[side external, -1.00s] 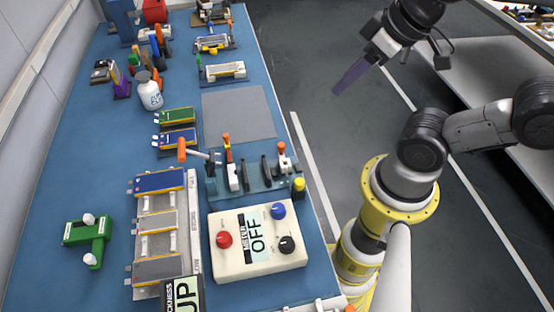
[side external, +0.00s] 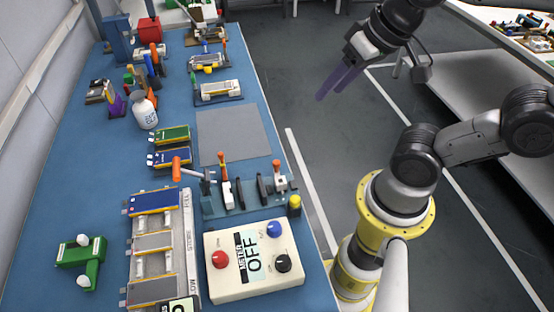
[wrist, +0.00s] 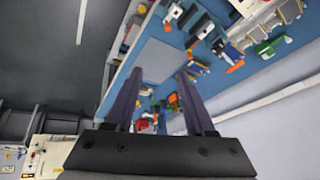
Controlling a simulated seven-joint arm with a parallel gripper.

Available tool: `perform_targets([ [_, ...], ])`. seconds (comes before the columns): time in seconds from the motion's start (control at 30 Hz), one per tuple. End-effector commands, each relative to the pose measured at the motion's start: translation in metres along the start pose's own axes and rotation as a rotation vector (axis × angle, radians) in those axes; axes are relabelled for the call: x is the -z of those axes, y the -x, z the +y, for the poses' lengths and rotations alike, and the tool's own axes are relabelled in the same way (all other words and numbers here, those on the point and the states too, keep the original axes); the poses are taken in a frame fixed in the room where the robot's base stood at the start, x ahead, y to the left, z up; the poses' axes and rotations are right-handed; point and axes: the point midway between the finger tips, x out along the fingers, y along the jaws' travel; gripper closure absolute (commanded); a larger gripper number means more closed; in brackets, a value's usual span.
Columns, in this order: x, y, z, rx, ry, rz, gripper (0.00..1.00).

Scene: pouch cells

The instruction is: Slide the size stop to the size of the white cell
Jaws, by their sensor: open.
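My gripper (side external: 331,94) has two long purple fingers, apart and empty, in the air over the floor to the right of the bench. Its fingers also show in the wrist view (wrist: 158,74), with the bench beyond them. A pale, whitish cell-like block (side external: 219,89) lies in a dark holder towards the back of the bench; I cannot tell for sure that it is the white cell. A blue-grey fixture (side external: 213,207) with orange-tipped levers and black and white uprights stands mid-bench. I cannot tell which part is the size stop.
A cream meter box (side external: 226,286) reading OFF stands at the front right. A tray (side external: 189,240) with blue and grey cells lies left of it. A grey mat (side external: 232,134) is bare.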

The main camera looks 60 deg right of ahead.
Motion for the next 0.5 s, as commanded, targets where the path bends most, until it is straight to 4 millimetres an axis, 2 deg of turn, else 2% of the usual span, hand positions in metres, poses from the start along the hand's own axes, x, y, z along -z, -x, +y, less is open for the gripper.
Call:
perform_targets([
  [0.27,0.037,-0.039,-0.022,-0.079,-0.338,-0.166,0.45],
  [0.4,0.049,-0.074,-0.034,-0.153,-0.451,-0.264,0.45],
  [0.5,0.051,-0.097,-0.040,-0.200,-0.477,-0.323,0.45],
])
